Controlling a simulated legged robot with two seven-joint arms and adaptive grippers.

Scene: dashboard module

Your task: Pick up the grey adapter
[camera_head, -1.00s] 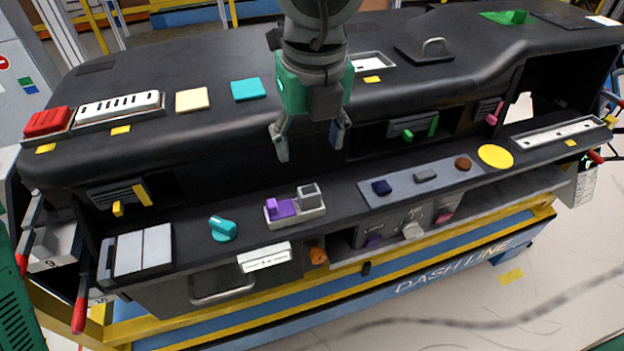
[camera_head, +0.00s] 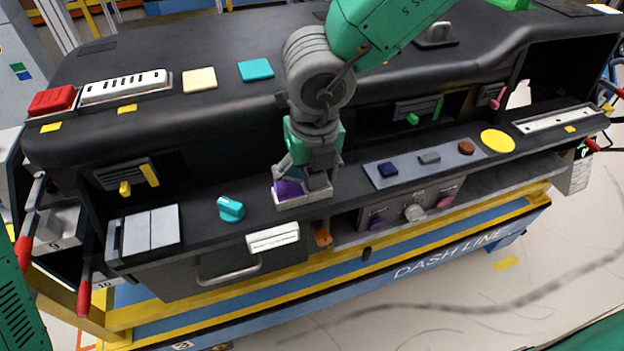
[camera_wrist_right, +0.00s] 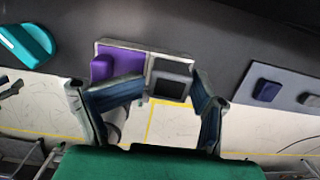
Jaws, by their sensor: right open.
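The grey adapter (camera_wrist_right: 172,76) is a dark grey square block in the right half of a small pale tray (camera_head: 293,203). A purple block (camera_head: 288,188) fills the tray's left half; it also shows in the wrist view (camera_wrist_right: 103,67). My right gripper (camera_head: 308,178) is low over the tray and hides most of the grey adapter in the head view. In the wrist view the gripper (camera_wrist_right: 170,86) is open, its fingers apart on either side of the grey adapter. Contact cannot be told. My left gripper is out of view.
A teal knob (camera_head: 231,208) stands left of the tray. A grey panel (camera_head: 408,178) with a blue, a grey and a brown piece lies to the right. A white label (camera_head: 272,237) is on the front edge below. The black dashboard overhang (camera_head: 200,125) rises behind.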

